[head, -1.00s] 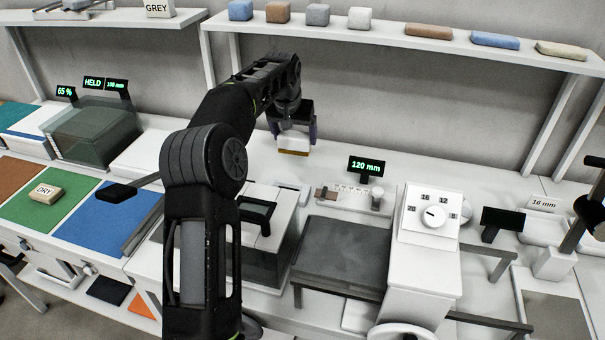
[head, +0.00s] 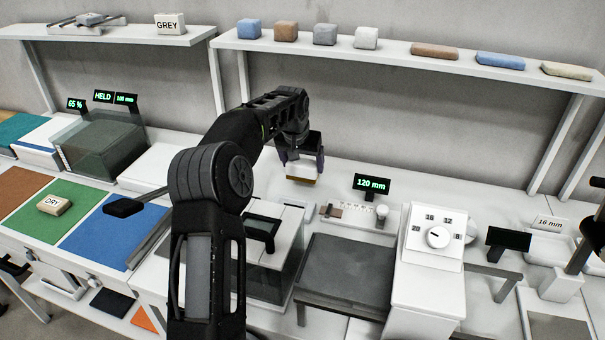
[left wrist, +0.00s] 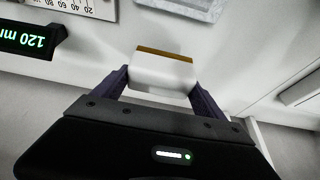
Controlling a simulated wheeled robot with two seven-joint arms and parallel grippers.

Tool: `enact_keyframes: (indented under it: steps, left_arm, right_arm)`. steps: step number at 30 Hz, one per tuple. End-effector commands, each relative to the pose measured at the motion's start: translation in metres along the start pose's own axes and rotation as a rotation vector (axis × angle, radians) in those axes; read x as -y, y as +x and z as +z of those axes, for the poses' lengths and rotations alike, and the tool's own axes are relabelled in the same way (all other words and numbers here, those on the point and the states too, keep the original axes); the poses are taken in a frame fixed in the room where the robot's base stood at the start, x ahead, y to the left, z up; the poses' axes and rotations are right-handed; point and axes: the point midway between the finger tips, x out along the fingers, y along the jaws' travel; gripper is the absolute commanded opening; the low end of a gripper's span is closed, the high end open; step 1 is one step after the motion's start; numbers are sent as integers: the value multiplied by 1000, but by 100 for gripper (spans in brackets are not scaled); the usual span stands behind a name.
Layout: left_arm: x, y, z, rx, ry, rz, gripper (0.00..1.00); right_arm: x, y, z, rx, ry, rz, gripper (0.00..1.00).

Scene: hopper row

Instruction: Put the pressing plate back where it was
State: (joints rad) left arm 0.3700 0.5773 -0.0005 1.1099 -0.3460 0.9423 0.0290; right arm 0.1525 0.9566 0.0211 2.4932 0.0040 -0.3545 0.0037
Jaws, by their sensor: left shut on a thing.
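My left gripper (head: 302,168) is shut on a small white block with a brown-gold face (head: 301,173), which may be the pressing plate. The left wrist view shows this block (left wrist: 163,73) between the two purple fingers of the left gripper (left wrist: 160,84), brown edge away from the palm. In the head view the brown face points down, behind and left of the 120 mm display (head: 371,184). I cannot tell whether the block touches the bench. My right gripper is not in view.
A ruled strip with a small cylinder (head: 355,212) lies in front of the display. A glass-sided box (head: 270,270), a dark grey plate (head: 345,268) and a white dial unit (head: 436,235) stand nearer. A shelf (head: 400,50) with coloured blocks runs above.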

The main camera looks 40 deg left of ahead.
Motion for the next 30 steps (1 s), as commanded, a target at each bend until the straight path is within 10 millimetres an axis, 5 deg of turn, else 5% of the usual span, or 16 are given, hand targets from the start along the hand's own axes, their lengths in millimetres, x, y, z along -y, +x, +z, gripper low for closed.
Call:
enact_keyframes:
  steps: [8,18,29,30]
  left_arm:
    - [0,0,0,-2,-1,0,25]
    - [0,33,14,-1,-1,0,25]
    - [0,38,16,-1,-1,0,25]
    - [0,39,16,0,-1,0,82]
  right_arm:
    - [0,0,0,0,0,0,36]
    - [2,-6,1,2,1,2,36]
    - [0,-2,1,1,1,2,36]
    - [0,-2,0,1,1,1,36]
